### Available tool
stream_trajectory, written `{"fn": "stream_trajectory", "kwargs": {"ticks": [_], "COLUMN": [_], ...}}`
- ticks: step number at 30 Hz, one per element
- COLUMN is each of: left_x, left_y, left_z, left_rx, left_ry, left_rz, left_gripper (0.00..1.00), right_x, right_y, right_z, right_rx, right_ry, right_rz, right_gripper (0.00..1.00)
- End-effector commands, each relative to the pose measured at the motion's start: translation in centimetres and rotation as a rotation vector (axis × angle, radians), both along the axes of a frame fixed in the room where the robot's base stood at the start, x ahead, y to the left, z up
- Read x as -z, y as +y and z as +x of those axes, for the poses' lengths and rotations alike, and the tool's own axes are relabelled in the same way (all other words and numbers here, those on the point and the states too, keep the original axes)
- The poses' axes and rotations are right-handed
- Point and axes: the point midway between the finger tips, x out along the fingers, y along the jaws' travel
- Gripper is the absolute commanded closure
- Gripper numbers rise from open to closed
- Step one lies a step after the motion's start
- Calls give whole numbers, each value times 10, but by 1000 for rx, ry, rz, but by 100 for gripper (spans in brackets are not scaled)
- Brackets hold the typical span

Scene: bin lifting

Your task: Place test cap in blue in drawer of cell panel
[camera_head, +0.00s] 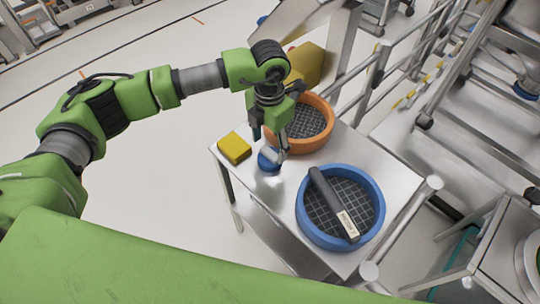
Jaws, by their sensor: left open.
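A small blue round piece with a pale top (267,159), which may be the test cap in blue, is on the steel table between the yellow block and the orange round basket. My left gripper (270,144) points down just above it with its fingers open. The fingers partly overlap the piece in the picture, and I cannot tell whether they touch it. No cell panel or drawer can be made out for certain. My right gripper is not in view.
A blue round basket (304,232) holds a dark bar with a pale label (334,202). An orange round basket (328,105) stands behind. A yellow block (234,148) is near the table's left corner. Metal railings (376,70) run along the right; open floor lies left.

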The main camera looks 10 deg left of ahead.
Motion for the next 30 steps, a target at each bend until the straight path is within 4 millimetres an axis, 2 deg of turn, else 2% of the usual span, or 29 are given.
{"fn": "stream_trajectory", "kwargs": {"ticks": [5, 12, 21, 24, 25, 28, 30], "left_x": [13, 48, 55, 54, 54, 54, 54], "left_y": [-1, -1, -2, -1, -1, -1, -1], "left_z": [0, 2, 3, 3, 3, 3, 3], "left_rx": [-1, -1, 0, 0, 0, 0, 0], "left_ry": [4, 2, -1, -1, -1, -1, -1], "left_rz": [-1, -2, -2, -3, -2, -3, -3], "left_gripper": [42, 42, 42, 68, 73, 73, 77], "right_x": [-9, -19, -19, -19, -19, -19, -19], "right_y": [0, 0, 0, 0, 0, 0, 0], "right_z": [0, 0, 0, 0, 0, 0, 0], "right_rx": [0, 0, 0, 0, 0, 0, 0], "right_ry": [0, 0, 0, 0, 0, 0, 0], "right_rz": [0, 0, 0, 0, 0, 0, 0], "right_gripper": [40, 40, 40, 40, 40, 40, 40]}}
